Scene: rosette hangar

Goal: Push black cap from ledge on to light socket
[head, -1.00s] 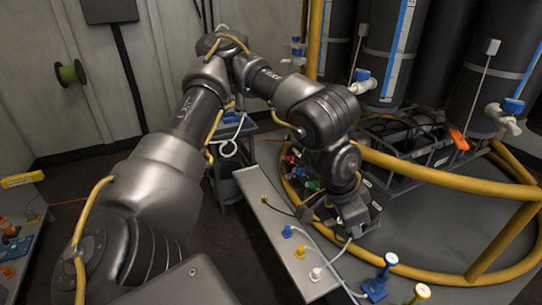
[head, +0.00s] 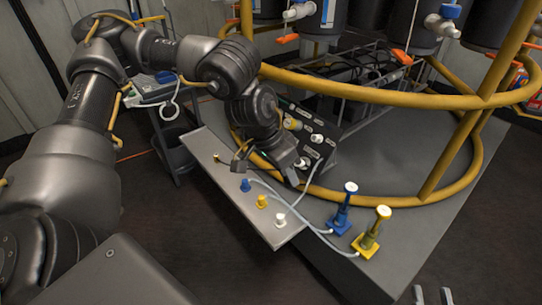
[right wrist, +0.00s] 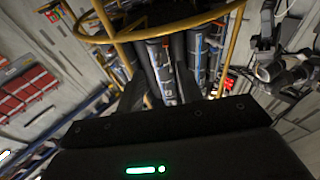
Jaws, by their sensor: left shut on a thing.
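My left gripper (head: 246,162) reaches down over the grey ledge (head: 229,192) in the head view. It is shut on a small dark piece, which looks like the black cap (head: 236,168), at the ledge's far part, close to the blue cap (head: 245,185). The fingertips are small and partly hidden by my wrist. A dark panel (head: 325,152) with white and yellow round fittings stands right behind my wrist; I cannot tell which fitting is the light socket. My right gripper (head: 432,295) shows only as two separated fingertips at the bottom edge, open and empty.
A yellow cap (head: 262,201) and a white cap (head: 281,220) stand on the ledge's near part. A blue valve (head: 342,212) and a yellow valve (head: 369,238) stand right of it. A yellow rail (head: 380,97) curves around the panel. Pale hoses cross beside the ledge.

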